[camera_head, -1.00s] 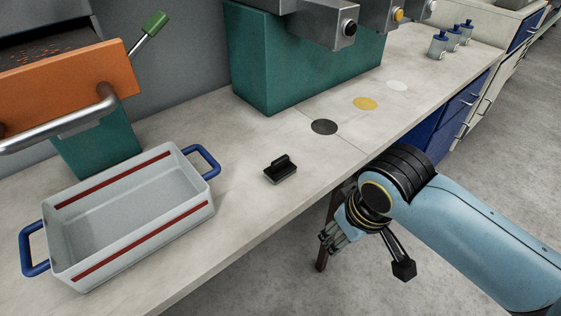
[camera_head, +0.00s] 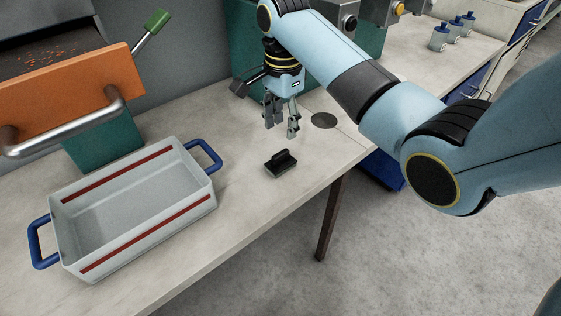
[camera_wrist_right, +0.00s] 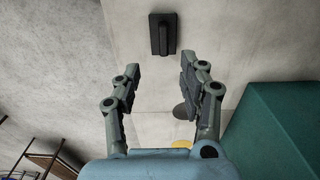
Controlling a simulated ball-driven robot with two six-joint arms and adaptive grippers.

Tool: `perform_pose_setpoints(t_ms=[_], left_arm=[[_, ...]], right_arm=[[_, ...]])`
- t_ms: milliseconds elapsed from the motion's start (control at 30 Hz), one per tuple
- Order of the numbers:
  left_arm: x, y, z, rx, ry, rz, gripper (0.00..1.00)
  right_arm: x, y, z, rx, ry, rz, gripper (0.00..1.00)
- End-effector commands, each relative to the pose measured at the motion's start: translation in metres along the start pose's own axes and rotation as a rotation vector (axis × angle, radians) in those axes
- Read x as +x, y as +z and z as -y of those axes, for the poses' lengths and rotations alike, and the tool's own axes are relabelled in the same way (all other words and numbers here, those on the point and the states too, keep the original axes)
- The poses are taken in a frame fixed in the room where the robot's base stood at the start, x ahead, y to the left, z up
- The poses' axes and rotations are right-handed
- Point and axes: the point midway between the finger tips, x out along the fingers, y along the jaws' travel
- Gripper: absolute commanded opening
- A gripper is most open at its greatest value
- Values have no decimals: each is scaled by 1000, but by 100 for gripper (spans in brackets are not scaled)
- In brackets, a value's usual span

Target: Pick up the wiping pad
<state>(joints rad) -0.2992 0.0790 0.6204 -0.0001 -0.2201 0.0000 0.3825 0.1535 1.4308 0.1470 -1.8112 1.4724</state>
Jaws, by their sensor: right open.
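The wiping pad (camera_head: 281,163) is a small black block with a raised handle, lying on the light worktop right of the grey tub. It also shows in the right wrist view (camera_wrist_right: 163,34), at the top middle beyond the fingertips. My right gripper (camera_head: 281,133) is open and points down above the worktop, a little behind and above the pad, apart from it. In the right wrist view its two fingers (camera_wrist_right: 160,72) are spread with nothing between them. My left gripper is not in view.
A grey tub (camera_head: 130,222) with red stripes and blue handles stands left of the pad. A teal machine base (camera_wrist_right: 272,130) is close beside the right gripper. A dark disc (camera_head: 324,120) lies on the worktop. Bare worktop surrounds the pad; its front edge is nearby.

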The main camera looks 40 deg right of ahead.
Motion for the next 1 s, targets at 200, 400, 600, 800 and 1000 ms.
perform_pose_setpoints(t_ms=[200, 400, 600, 800, 1000], left_arm=[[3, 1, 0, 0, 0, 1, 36], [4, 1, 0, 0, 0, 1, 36], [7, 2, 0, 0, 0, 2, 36], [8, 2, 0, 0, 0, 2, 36], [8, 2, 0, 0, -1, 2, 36]], right_arm=[[38, 1, -1, 1, 3, 1, 42], [54, 1, 1, 0, 3, 0, 42], [86, 1, 6, -1, 4, 1, 42], [100, 1, 6, -2, 0, 0, 42], [100, 1, 6, -2, 0, 0, 40]])
